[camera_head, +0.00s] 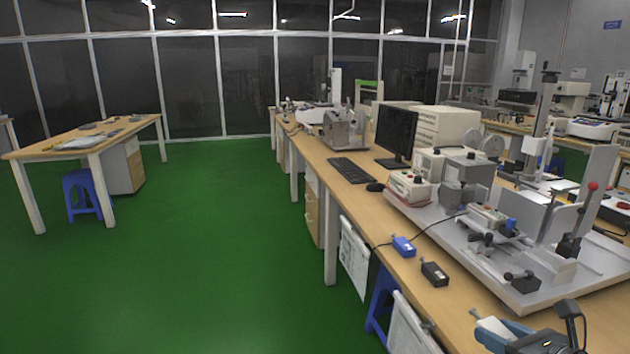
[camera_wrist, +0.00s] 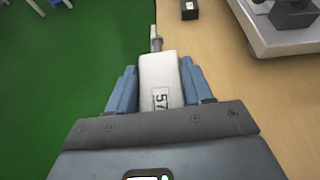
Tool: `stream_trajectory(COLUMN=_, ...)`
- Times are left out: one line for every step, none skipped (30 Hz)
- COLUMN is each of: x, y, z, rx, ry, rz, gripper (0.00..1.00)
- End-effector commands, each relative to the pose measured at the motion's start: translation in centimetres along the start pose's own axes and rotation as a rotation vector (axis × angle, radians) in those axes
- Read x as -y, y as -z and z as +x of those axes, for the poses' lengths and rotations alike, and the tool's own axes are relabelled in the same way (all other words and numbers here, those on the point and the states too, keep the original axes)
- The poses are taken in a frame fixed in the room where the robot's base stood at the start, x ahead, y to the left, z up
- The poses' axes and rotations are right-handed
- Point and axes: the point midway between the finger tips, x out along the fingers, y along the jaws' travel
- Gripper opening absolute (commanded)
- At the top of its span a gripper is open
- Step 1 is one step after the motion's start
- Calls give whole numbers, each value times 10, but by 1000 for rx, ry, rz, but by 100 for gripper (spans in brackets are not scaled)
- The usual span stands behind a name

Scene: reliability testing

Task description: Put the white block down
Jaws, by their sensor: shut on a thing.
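The white block (camera_wrist: 158,72) with a black number label shows in the wrist view, with a thin metal plug at its far end. My gripper (camera_wrist: 158,70) is shut on it, with a blue finger on each side. In the wrist view the block lies over the table's left edge area, with green floor to its left. In the head view my gripper (camera_head: 497,334) is at the bottom right, over the near end of the wooden table (camera_head: 395,285). I cannot tell the height of the block above the table.
A black block (camera_head: 434,273) and a blue block (camera_head: 403,246) lie near the table's left edge. A grey machine base plate (camera_head: 525,295) takes up the right side. A monitor (camera_head: 396,133) and keyboard (camera_head: 350,170) stand farther back. Bare tabletop lies between the blocks and my gripper.

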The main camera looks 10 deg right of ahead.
Motion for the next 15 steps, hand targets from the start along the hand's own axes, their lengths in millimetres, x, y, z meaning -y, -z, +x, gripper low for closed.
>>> stream_trajectory(x=-8, y=6, z=1, rx=-4, ry=-2, rz=1, gripper=19)
stream_trajectory(x=-12, y=10, z=2, rx=-3, ry=0, rz=2, gripper=19)
stream_trajectory(x=-18, y=14, z=4, rx=-3, ry=1, rz=3, gripper=19)
stream_trajectory(x=-22, y=17, z=4, rx=-3, ry=2, rz=3, gripper=19)
stream_trajectory(x=-26, y=20, z=5, rx=-3, ry=4, rz=3, gripper=19)
stream_trajectory(x=-34, y=27, z=7, rx=-5, ry=6, rz=4, gripper=19)
stream_trajectory(x=-40, y=32, z=8, rx=-5, ry=7, rz=5, gripper=19)
stream_trajectory(x=-46, y=36, z=9, rx=-4, ry=9, rz=6, gripper=19)
stream_trajectory(x=-54, y=43, z=10, rx=-5, ry=12, rz=8, gripper=19)
stream_trajectory(x=-62, y=49, z=12, rx=-6, ry=14, rz=8, gripper=19)
stream_trajectory(x=-70, y=55, z=14, rx=-6, ry=16, rz=9, gripper=19)
stream_trajectory(x=-82, y=64, z=16, rx=-7, ry=18, rz=11, gripper=19)
stream_trajectory(x=-91, y=72, z=18, rx=-8, ry=22, rz=13, gripper=19)
stream_trajectory(x=-101, y=79, z=19, rx=-6, ry=25, rz=14, gripper=19)
stream_trajectory(x=-116, y=91, z=23, rx=-8, ry=30, rz=17, gripper=19)
